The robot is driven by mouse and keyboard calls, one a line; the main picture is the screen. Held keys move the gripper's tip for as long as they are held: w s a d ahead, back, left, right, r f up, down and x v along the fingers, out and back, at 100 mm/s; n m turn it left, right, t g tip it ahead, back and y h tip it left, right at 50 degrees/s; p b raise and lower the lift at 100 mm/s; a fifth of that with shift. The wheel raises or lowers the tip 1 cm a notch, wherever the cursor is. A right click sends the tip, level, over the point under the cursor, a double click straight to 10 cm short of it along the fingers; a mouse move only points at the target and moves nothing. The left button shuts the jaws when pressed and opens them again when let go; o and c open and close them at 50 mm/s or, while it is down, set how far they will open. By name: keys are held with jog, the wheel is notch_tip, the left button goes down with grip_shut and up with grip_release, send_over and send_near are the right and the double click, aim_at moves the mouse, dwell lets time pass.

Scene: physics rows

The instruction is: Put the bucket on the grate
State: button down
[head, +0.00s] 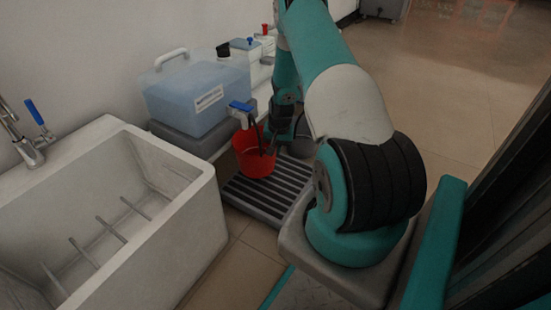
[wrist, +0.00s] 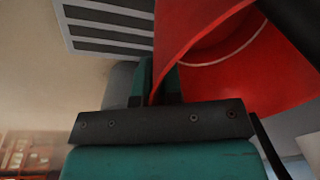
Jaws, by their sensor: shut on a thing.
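A red bucket (head: 254,160) is in the head view, over the far part of a dark slatted grate (head: 266,192). My gripper (head: 270,140) is at the bucket's right rim, partly hidden by the bucket and my arm. In the wrist view my gripper (wrist: 160,85) is shut on the wall of the bucket (wrist: 230,75), whose inside fills the upper right. The grate (wrist: 108,25) shows at the upper left there. I cannot tell whether the bucket's bottom touches the grate.
A blue translucent water container (head: 195,95) with a blue-handled tap (head: 240,107) stands behind the bucket. A white sink (head: 130,200) is at the left. A grey round thing (head: 302,138) is partly hidden behind my arm. Open floor (head: 460,100) lies at the right.

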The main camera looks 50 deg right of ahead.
notch_tip(320, 180, down, 4)
jog(key=b, duration=0.3)
jog(key=shift+w+r, duration=0.1)
jog(key=shift+w, duration=0.05)
jog(key=shift+r, duration=0.15)
jog(key=c, duration=1.3)
grip_release()
